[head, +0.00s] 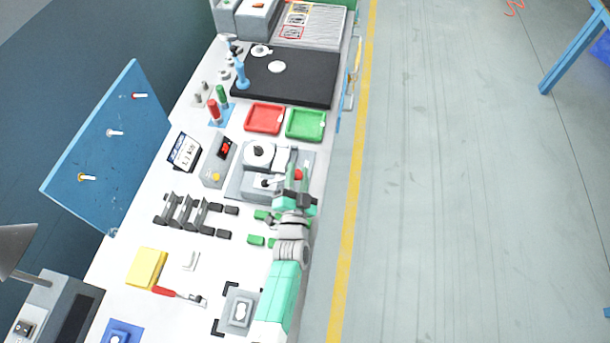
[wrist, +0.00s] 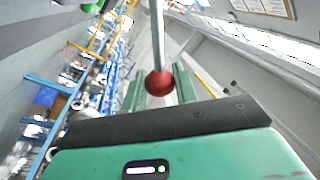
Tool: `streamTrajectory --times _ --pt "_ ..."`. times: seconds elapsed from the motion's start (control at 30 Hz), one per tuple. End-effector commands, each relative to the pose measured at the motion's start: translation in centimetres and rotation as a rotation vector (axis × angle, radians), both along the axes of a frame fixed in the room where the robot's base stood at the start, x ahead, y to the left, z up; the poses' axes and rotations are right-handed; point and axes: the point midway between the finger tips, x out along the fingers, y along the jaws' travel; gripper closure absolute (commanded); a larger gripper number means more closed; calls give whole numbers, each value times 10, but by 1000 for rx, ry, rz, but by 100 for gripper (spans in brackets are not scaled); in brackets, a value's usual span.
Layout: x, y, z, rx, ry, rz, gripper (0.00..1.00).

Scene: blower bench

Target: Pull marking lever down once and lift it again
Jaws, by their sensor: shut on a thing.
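The marking lever shows in the wrist view as a metal rod with a red ball knob (wrist: 159,83) at its end. My gripper (wrist: 160,88) has its two green fingers on either side of the knob and is shut on it. In the head view the red knob (head: 298,174) sits between the fingers of my gripper (head: 297,180), at the right side of the grey marking device (head: 244,184). Much of the lever rod is hidden in the head view, so its exact angle is hard to tell.
A red tray (head: 265,118) and a green tray (head: 306,125) lie beyond the device. A grey box with a red button (head: 218,160) stands to its left. Black stands (head: 184,212) and several green and black pieces lie nearer. The floor right of the bench is clear.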

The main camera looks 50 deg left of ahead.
Motion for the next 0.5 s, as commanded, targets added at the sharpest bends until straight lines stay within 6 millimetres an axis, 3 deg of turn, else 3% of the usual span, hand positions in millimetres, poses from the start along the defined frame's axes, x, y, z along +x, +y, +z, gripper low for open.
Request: streamTrajectory --times 0.37,0.4,0.47,0.5 --pt "0 -1 -3 1 8 -1 100" --pt "0 -1 -3 0 8 -1 63" --pt "0 -1 -3 0 8 -1 51" --pt "0 -1 -3 0 8 -1 51"
